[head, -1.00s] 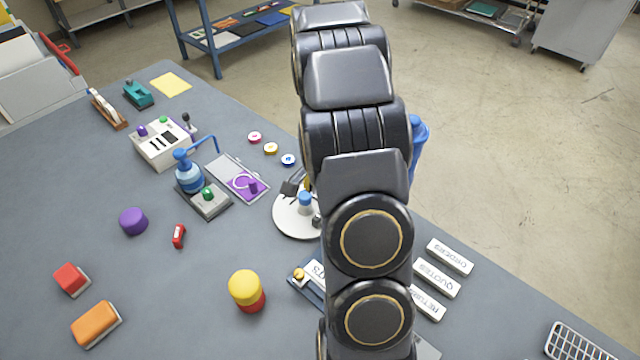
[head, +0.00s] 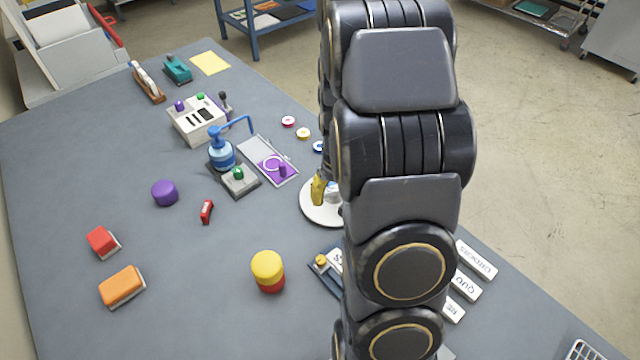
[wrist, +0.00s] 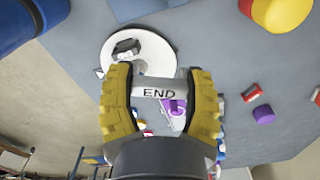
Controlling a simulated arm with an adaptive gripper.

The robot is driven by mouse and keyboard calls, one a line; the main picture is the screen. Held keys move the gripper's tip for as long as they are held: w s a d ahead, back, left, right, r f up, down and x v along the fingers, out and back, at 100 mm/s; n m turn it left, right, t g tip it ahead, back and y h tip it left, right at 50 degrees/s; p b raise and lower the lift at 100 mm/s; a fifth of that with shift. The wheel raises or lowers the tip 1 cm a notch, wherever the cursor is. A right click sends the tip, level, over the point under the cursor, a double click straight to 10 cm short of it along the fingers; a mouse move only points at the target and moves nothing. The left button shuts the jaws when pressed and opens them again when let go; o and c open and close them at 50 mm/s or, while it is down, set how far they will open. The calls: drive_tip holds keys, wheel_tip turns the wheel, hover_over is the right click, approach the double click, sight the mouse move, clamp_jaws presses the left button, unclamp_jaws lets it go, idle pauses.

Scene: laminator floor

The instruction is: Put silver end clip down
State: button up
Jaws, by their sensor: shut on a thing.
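My gripper (wrist: 160,86) has yellow ribbed fingers and is shut on the silver end clip (wrist: 158,93), a pale bar lettered END that spans the gap between them. In the wrist view the clip appears in front of the table and near the edge of a round white tray (wrist: 166,62); I cannot tell its height above the table. In the head view one yellow finger (head: 318,189) shows over the round tray (head: 318,212), while my arm hides the clip and most of the gripper.
A purple-topped board (head: 282,176) and blue pump bottle (head: 222,155) stand left of the tray. A yellow-and-red cylinder (head: 268,272) stands nearer. White labelled blocks (head: 475,259) lie right of my arm. A dark object (wrist: 127,47) sits on the tray. The table (head: 215,265) has free room left.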

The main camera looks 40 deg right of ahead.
drive_tip(key=n, duration=0.4)
drive_tip(key=shift+w+a, duration=0.4)
drive_tip(key=shift+w+n, duration=0.2)
drive_tip(key=shift+n, duration=0.1)
drive_tip(key=w+d+f, duration=0.2)
drive_tip(key=w+f, duration=0.1)
drive_tip(key=w+d+f, duration=0.3)
drive_tip(key=w, duration=0.1)
drive_tip(key=w+d+f, duration=0.3)
drive_tip(key=w, duration=0.1)
drive_tip(key=shift+f, duration=0.35)
drive_tip(key=shift+w+f, duration=0.1)
drive_tip(key=shift+f, duration=1.5)
drive_tip(key=shift+f, duration=0.1)
drive_tip(key=o, duration=0.9)
drive_tip(key=shift+c, duration=0.2)
